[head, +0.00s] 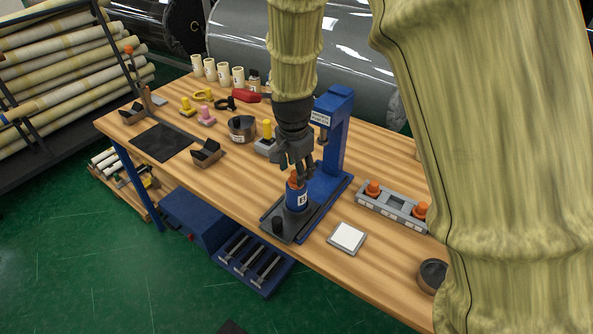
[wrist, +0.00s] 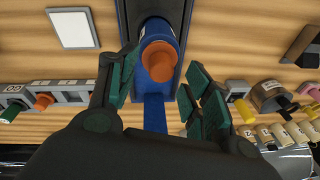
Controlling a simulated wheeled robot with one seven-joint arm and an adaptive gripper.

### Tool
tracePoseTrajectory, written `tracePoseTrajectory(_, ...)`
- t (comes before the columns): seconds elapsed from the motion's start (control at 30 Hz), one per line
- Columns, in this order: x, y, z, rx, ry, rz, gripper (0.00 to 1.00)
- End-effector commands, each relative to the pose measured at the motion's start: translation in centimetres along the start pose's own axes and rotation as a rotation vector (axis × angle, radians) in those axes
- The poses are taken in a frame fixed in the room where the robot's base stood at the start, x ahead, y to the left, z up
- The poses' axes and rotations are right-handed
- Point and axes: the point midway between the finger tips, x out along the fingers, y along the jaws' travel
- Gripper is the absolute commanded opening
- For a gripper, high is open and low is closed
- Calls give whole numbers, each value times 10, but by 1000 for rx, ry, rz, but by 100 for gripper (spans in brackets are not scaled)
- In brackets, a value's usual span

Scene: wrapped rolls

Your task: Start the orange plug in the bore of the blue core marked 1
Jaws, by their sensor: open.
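The blue core (head: 297,200) with a white label stands upright on the dark base of the blue press; the label's mark is too small to read surely. The orange plug (head: 294,180) sits at the top of the core, in line with it. How deep it is in the bore I cannot tell. My gripper (head: 297,164) is just above it, pointing down. In the wrist view, my gripper (wrist: 159,88) is open, its fingers apart on either side of the orange plug (wrist: 159,61), with gaps to it. The blue core (wrist: 157,30) shows behind the plug.
The blue press column (head: 335,130) rises close behind my gripper. A grey rack (head: 393,206) with orange plugs and a white-topped square plate (head: 346,237) lie to the right. A metal cup (head: 242,128), small parts and several white rolls stand at the left and back.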

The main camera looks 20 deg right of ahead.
Motion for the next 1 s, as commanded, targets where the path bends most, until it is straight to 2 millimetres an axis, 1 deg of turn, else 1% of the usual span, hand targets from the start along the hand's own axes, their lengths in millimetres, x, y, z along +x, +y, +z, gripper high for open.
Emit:
tracePoseTrajectory(0.03, -8, 0, 0, 0, 1, -2, 50)
tracePoseTrajectory(0.4, -64, 0, 0, 0, 1, -2, 50)
tracePoseTrajectory(0.6, -88, 0, 0, 0, 1, -1, 50)
tracePoseTrajectory(0.8, -101, 0, 0, 0, 0, 0, 50)
tracePoseTrajectory(1.0, -103, 0, 0, 0, -1, 1, 50)
